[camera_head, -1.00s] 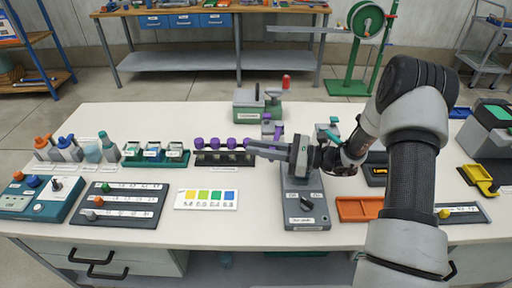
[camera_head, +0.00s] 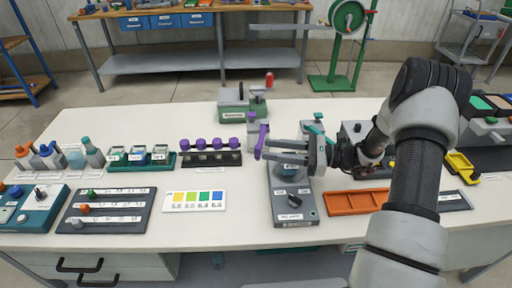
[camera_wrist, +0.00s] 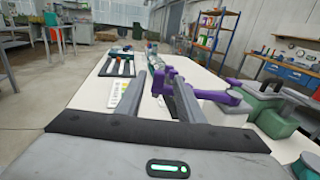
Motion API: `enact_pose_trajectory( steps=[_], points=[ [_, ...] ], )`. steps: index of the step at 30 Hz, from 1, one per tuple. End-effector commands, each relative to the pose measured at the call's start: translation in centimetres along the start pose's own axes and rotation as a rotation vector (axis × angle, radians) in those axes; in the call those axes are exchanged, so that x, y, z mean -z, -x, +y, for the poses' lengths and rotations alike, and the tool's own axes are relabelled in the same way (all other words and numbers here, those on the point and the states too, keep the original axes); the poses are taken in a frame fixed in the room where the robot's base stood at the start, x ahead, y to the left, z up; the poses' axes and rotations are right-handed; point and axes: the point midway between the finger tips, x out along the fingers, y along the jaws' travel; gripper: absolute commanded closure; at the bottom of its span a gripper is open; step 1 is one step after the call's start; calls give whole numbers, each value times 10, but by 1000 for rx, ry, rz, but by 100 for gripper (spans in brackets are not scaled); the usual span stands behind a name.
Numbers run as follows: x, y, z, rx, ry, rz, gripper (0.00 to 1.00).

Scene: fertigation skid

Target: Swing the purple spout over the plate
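The purple spout (camera_head: 261,141) is on a grey post at the back of the bench and points toward the front, near the left rear corner of the grey scale-like unit (camera_head: 296,212). The plate (camera_head: 288,172) on that unit is partly hidden below my gripper (camera_head: 278,150). My gripper points left, with its two fingers apart. In the wrist view the purple spout (camera_wrist: 215,96) comes in from the right, and its end shows between the fingertips (camera_wrist: 158,80). I cannot tell whether a finger touches it.
A rack with purple caps (camera_head: 210,157) and a colour card (camera_head: 194,201) lie to the left. An orange tray (camera_head: 354,202) is to the right. The bench front between them is mostly clear.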

Motion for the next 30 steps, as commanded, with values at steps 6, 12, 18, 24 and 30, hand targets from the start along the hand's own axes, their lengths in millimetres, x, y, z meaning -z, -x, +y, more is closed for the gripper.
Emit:
enact_pose_trajectory(
  steps=[6,12,18,24,30],
  points=[
    [0,26,0,0,1,0,66],
    [0,30,0,-1,1,-1,66],
    [-1,30,1,-5,3,1,76],
    [-22,3,25,-183,153,107,100],
    [-23,-56,81,-881,703,230,100]
  ],
)
